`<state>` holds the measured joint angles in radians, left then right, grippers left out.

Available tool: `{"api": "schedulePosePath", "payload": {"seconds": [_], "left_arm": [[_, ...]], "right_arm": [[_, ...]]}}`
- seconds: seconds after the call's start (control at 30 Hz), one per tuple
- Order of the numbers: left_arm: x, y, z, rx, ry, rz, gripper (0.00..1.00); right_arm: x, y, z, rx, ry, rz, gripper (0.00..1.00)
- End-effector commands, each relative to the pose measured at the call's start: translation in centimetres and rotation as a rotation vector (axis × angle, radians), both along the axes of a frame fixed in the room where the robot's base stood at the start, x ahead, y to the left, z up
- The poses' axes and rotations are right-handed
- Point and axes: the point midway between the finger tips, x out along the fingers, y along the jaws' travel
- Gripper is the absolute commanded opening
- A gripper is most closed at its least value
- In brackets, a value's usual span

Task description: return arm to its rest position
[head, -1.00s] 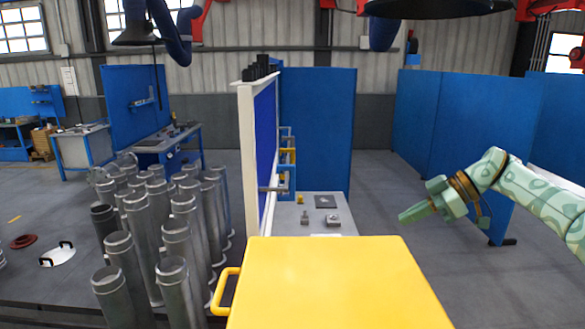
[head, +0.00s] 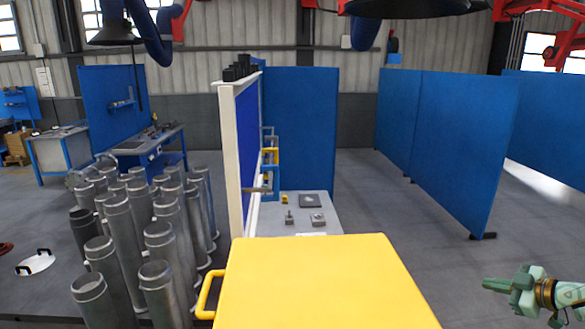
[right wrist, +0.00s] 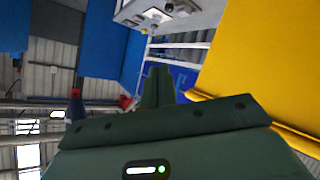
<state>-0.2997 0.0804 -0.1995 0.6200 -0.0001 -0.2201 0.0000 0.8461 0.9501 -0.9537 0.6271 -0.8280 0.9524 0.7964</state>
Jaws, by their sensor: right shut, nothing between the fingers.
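My right gripper (head: 498,285) is at the lower right of the head view, well to the right of the yellow surface and clear of it. In the right wrist view the dark green fingers (right wrist: 158,88) lie close together and hold nothing. Most of my right arm is outside the head view. My left gripper is not in view.
A yellow flat-topped piece (head: 320,285) with a side handle fills the front middle. Several metal tubes (head: 120,225) stand at the left. A grey table (head: 318,232) bears small parts beside a white-framed blue panel (head: 232,150). Open floor lies right, before blue partitions (head: 465,130).

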Motion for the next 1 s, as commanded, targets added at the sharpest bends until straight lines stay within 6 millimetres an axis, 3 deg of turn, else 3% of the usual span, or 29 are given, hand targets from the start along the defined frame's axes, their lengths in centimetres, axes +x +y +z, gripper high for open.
{"api": "schedulePosePath", "payload": {"seconds": [0.03, 0.1, 0.17, 0.3, 0.4, 0.5, 0.7, 0.8, 0.87, 1.0], "left_arm": [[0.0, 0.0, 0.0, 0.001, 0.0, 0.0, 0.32], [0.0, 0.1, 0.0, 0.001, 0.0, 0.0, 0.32], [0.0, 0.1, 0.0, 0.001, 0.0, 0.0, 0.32], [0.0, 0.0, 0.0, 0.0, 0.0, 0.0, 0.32], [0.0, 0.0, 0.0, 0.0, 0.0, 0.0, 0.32], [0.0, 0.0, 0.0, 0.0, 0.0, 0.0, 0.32], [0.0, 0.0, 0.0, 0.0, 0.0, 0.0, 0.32], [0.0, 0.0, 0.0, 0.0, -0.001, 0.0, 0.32], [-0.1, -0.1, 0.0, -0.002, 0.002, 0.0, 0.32], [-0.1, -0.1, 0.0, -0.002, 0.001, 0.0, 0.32]], "right_arm": [[-2.2, -2.3, -4.0, -0.055, 0.0, -0.081, 0.0], [-5.4, -5.8, -8.2, -0.157, -0.001, -0.2, 0.0], [-8.7, -8.9, -11.4, -0.25, 0.023, -0.296, 0.0], [-18.1, -15.6, -17.1, -0.474, 0.145, -0.48, 0.0], [-25.5, -19.7, -19.8, -0.628, 0.268, -0.578, 0.0], [-32.9, -23.0, -21.2, -0.764, 0.405, -0.648, 0.0], [-46.8, -27.3, -21.7, -0.982, 0.696, -0.723, 0.0], [-47.5, -20.9, -27.9, -0.854, 0.727, -0.705, 0.0], [-48.5, -17.4, -30.9, -0.791, 0.754, -0.697, 0.0], [-50.5, -7.5, -37.6, -0.631, 0.819, -0.674, 0.0]]}}
